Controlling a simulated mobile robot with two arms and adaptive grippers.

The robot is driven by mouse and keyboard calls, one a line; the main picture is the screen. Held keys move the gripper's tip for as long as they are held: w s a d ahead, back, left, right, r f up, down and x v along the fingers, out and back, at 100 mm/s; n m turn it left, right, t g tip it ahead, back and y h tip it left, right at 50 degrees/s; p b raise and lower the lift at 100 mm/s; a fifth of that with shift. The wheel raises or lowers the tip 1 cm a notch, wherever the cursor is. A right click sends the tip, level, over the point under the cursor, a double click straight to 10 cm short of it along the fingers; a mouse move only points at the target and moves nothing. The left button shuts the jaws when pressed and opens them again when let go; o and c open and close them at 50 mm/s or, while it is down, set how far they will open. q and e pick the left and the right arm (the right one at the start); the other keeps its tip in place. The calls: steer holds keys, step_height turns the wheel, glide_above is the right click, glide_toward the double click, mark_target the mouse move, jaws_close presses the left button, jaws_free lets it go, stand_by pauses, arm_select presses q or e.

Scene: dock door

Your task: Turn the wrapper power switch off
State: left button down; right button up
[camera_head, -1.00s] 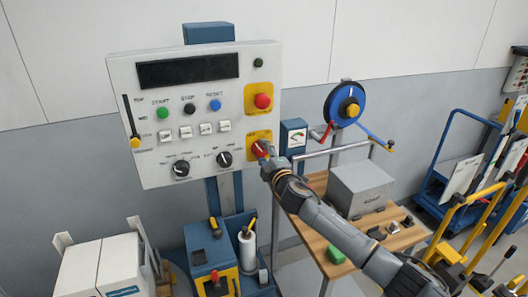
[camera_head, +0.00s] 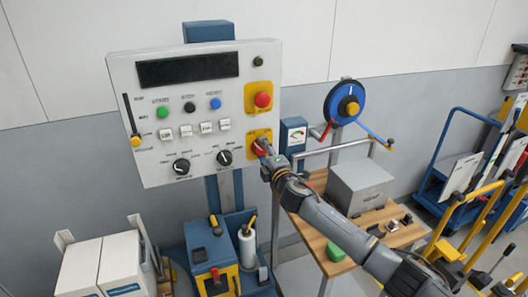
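A grey control panel (camera_head: 205,88) stands on a blue post. On its lower right is a red rotary switch (camera_head: 257,147) on a yellow plate (camera_head: 258,134). My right gripper (camera_head: 264,157) is at this switch, its fingertips at or around the red handle. The gripper covers part of the handle, so I cannot tell whether the fingers are shut on it or which way the handle points. My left gripper is not in view.
The panel also carries a red emergency button (camera_head: 262,100), coloured push buttons, two black knobs and a slider (camera_head: 135,141). A wooden-topped bench (camera_head: 336,240) with a grey box (camera_head: 360,187) stands under my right arm. A blue cart (camera_head: 460,165) is at the right.

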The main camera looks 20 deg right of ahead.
steer(key=shift+o, duration=0.5)
steer(key=shift+s, duration=0.15)
steer(key=s, duration=1.1)
steer(key=shift+s, duration=0.35)
